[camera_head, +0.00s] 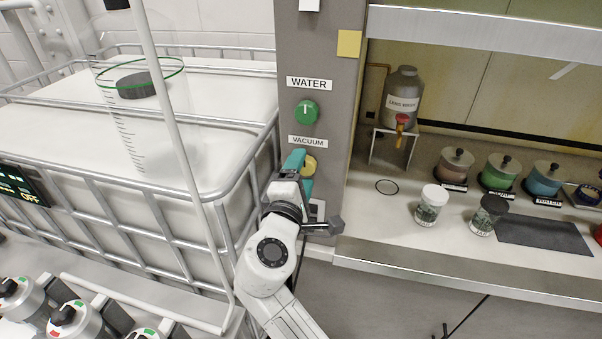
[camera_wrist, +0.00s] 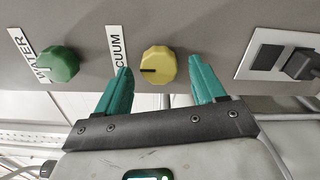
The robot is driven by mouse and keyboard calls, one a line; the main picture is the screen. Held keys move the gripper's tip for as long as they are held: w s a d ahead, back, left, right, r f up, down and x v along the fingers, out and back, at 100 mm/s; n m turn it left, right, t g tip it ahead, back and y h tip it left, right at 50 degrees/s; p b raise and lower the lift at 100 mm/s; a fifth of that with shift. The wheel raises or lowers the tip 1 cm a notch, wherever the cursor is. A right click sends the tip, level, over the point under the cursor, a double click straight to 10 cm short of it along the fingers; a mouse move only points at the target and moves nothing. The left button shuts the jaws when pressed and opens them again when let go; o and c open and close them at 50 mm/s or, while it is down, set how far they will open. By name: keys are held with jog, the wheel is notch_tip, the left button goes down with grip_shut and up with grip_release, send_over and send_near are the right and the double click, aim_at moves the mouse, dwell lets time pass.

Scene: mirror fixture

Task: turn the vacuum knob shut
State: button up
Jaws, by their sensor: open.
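The yellow vacuum knob (camera_wrist: 158,65) sits on the grey panel under its VACUUM label (camera_head: 308,142), with a dark mark on its face. In the head view the knob (camera_head: 309,165) is partly hidden by my gripper (camera_head: 303,172). In the wrist view my gripper (camera_wrist: 163,88) is open, with one teal finger on each side of the knob. Gaps show between the fingers and the knob. I cannot tell how deep the fingertips reach around it.
The green water knob (camera_head: 306,112) is above the vacuum knob. A socket plate (camera_wrist: 278,57) with a dark plug is on the other side. A caged white tank (camera_head: 190,130) stands left; a bench (camera_head: 400,235) with jars and containers lies right.

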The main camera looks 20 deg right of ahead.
jog(key=b+v, duration=0.2)
jog(key=v, duration=0.8)
jog(key=shift+a, duration=0.15)
jog(key=shift+s, duration=0.1)
jog(key=s+d+f+m+g+y+b, duration=0.15)
jog(key=s+d+f+m+g, duration=0.4)
jog(key=f, duration=0.55)
jog(key=s+d+f+m+g+y, duration=0.25)
jog(key=s+d+f, duration=0.35)
jog(key=d+f, duration=0.35)
jog(key=s+f+m+g+y, duration=0.2)
jog(key=s+f, duration=0.3)
jog(key=s, duration=0.4)
jog(key=s+f+m+g+y, duration=0.3)
jog(key=s+f+m+y, duration=0.1)
jog(key=s, duration=0.5)
jog(key=shift+s+f+g, duration=0.2)
jog(key=shift+f+g, duration=0.1)
jog(key=shift+f, duration=0.35)
jog(key=shift+a, duration=0.1)
jog(key=shift+c, duration=0.3)
